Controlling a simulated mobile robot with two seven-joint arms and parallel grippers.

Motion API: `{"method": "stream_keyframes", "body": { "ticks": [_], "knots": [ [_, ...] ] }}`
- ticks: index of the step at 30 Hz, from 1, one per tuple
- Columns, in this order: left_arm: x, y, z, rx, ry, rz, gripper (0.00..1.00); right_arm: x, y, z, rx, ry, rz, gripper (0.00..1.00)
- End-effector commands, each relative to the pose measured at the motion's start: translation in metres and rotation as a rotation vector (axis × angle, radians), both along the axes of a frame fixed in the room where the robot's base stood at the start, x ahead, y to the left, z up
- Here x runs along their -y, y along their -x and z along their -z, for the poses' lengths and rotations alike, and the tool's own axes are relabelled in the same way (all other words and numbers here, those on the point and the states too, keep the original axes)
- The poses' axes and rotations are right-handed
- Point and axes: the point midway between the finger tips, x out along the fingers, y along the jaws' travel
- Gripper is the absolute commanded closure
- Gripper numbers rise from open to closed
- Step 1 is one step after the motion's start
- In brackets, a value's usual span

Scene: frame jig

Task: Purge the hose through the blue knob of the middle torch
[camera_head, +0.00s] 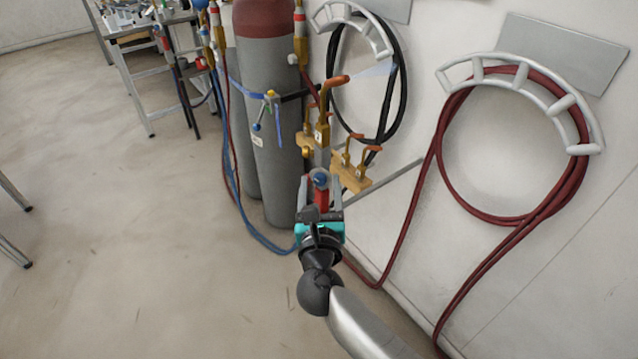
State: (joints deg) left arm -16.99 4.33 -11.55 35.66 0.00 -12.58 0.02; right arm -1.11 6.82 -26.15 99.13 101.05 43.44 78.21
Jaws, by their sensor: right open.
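My right gripper (320,184) reaches up from the bottom middle, with its two grey fingers apart. A blue knob (320,178) with a red part (321,196) below it shows between the fingers; I cannot tell whether they touch. Just above stands a brass torch (322,132) with an orange bent tip (335,82) pointing up and right. A faint pale-blue streak (378,70) lies to the right of that tip. More brass fittings with orange tips (368,156) sit on a rail behind. The torch's lower end is hidden by my gripper. My left gripper is out of view.
Grey gas cylinders (272,150) stand left of the torch, with blue and red hoses beside them. A dark red hose (440,140) hangs coiled on a white wall rack (540,95) at right. A black hose (402,90) hangs behind. The floor at left is mostly clear.

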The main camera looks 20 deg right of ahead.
Motion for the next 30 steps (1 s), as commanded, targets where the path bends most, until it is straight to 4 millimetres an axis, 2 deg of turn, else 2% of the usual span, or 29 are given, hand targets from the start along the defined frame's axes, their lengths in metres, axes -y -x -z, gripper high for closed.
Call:
{"method": "stream_keyframes", "body": {
  "ticks": [2,18,26,30],
  "knots": [
    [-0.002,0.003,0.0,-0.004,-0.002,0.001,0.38,0.0,0.0,0.0,0.0,0.0,0.0,0.41],
    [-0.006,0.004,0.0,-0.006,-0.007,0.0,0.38,0.0,0.0,0.0,0.0,0.0,0.0,1.0],
    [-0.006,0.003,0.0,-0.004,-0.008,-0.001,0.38,0.0,0.0,0.0,-0.001,0.002,0.0,1.0],
    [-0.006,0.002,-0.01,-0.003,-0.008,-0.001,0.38,0.0,0.0,-0.003,-0.021,0.04,0.002,1.0]
  ]
}}
